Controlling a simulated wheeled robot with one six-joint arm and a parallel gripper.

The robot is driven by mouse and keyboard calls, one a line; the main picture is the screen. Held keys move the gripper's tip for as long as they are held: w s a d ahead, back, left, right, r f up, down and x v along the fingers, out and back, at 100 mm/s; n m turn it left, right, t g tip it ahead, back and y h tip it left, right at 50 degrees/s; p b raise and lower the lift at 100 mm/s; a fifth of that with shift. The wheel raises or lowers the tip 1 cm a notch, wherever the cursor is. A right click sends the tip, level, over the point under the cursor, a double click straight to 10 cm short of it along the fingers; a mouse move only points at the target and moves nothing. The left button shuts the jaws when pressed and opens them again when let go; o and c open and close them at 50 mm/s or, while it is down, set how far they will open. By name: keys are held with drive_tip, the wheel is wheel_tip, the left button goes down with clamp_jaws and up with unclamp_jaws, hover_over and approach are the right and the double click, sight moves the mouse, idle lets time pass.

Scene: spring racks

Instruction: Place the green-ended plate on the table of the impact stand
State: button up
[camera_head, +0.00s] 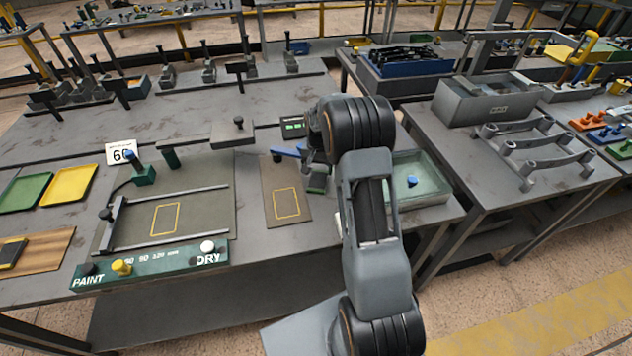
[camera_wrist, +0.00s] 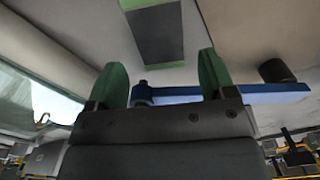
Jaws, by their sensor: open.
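The green-ended plate (camera_wrist: 162,30) is dark grey with a green strip at each end. In the wrist view it lies on a grey surface beyond my gripper's fingertips, apart from them. In the head view my arm hides most or all of that spot. My gripper (camera_wrist: 162,80) has two green fingers, spread apart with nothing held between them. In the head view my gripper (camera_head: 318,178) is low over the table, right of a dark board with a yellow outline (camera_head: 287,203). A blue bar (camera_head: 286,152) with a black knob is close beside it. I cannot single out the impact stand with certainty.
A clear-walled tray (camera_head: 432,196) stands right of my arm. A small box with a green display (camera_head: 293,125) is behind the blue bar. The PAINT/DRY fixture (camera_head: 150,262) is at left, with green (camera_head: 24,192) and yellow (camera_head: 68,186) trays beyond it.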

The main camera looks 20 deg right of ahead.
sight(318, 179)
drive_tip(key=shift+f+p, duration=0.75)
drive_tip(key=shift+f, duration=1.8)
drive_tip(key=shift+c, duration=0.3)
drive_tip(key=c, duration=1.2)
drive_tip(key=shift+r, duration=0.1)
